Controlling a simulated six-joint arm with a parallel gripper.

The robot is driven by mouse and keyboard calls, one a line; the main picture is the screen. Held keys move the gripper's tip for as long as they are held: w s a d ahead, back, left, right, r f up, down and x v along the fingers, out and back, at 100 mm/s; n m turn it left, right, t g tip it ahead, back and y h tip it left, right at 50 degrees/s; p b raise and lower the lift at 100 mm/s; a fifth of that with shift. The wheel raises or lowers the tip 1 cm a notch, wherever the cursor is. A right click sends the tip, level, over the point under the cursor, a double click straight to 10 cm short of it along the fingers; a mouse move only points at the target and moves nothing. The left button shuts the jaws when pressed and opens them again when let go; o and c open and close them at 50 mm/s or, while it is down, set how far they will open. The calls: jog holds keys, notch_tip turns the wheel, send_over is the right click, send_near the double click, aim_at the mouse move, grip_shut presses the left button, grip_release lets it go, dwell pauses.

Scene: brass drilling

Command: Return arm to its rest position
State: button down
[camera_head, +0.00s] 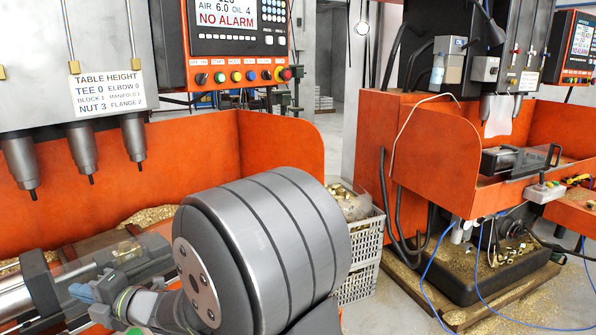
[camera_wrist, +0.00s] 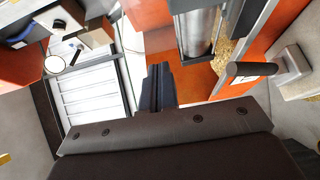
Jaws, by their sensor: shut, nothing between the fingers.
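My gripper (camera_wrist: 158,88) shows in the wrist view as two dark fingers pressed together, with nothing between them. It is beside the orange machine bed (camera_wrist: 190,75) and apart from it as far as I can tell. In the head view my large grey arm link fills the lower middle. A smaller wrist part lies left of it, low in front of the drilling machine, near the metal fixture (camera_head: 40,290). The arm link hides part of the bed and floor behind it.
A control panel (camera_head: 240,30) is above. A grey crate (camera_head: 362,250) stands right of my arm. A second machine (camera_head: 440,150) is further right. A black-handled lever (camera_wrist: 252,69) shows in the wrist view.

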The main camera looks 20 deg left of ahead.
jog(key=shift+s+d, duration=1.5)
jog(key=shift+d, duration=0.25)
